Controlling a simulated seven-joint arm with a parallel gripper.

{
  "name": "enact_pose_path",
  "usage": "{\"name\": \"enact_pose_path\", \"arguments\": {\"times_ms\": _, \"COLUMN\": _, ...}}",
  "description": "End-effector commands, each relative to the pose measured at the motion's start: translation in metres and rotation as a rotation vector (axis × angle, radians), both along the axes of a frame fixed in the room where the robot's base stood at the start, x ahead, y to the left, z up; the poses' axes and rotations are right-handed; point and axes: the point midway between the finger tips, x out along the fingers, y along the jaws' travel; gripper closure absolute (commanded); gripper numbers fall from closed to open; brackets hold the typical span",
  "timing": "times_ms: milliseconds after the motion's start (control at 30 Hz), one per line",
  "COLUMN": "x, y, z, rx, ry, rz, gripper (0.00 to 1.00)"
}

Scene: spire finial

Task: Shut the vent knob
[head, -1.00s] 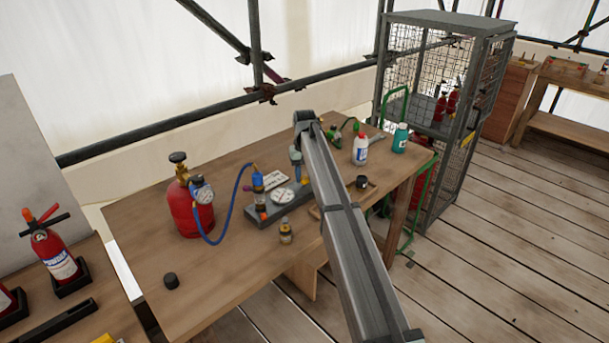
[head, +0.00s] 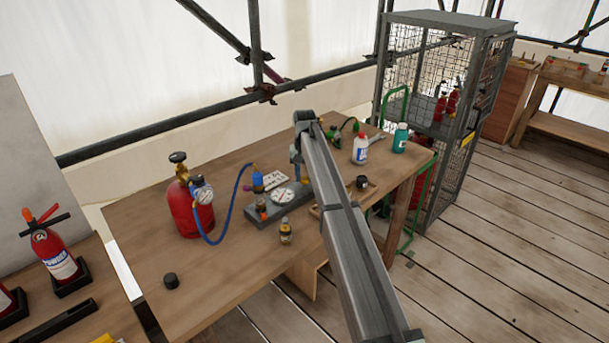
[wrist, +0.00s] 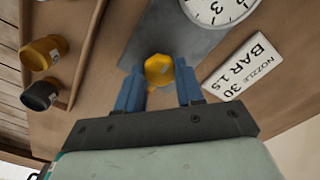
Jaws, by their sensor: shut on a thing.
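A yellow faceted knob (wrist: 159,70) stands at the end of a grey block (wrist: 165,30) in the wrist view. My gripper (wrist: 160,82) has its blue fingers on either side of the knob and is shut on it. The grey block (head: 262,216) there carries a round white dial (head: 283,196) and lies on the wooden bench.
A red cylinder (head: 188,212) with a blue hose (head: 232,215) stands left of the block. A small brass fitting (head: 285,232) is in front of it. White (head: 361,150) and teal (head: 400,140) bottles stand right of my arm. The bench's front left is mostly clear.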

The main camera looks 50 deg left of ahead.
Motion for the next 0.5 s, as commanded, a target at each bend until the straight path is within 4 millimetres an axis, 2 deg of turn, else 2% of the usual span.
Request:
{"name": "enact_pose_path", "arguments": {"times_ms": 33, "x": 0.0003, "y": 0.0001, "z": 0.0003, "rx": 0.001, "ry": -0.001, "rz": -0.002, "gripper": 0.62}}
{"name": "enact_pose_path", "arguments": {"times_ms": 300, "x": 0.0001, "y": 0.0001, "z": 0.0001, "rx": 0.001, "ry": -0.001, "rz": 0.0, "gripper": 0.37}}
{"name": "enact_pose_path", "arguments": {"times_ms": 500, "x": 0.0001, "y": 0.0001, "z": 0.0002, "rx": 0.0, "ry": 0.0, "rz": 0.0, "gripper": 0.37}}
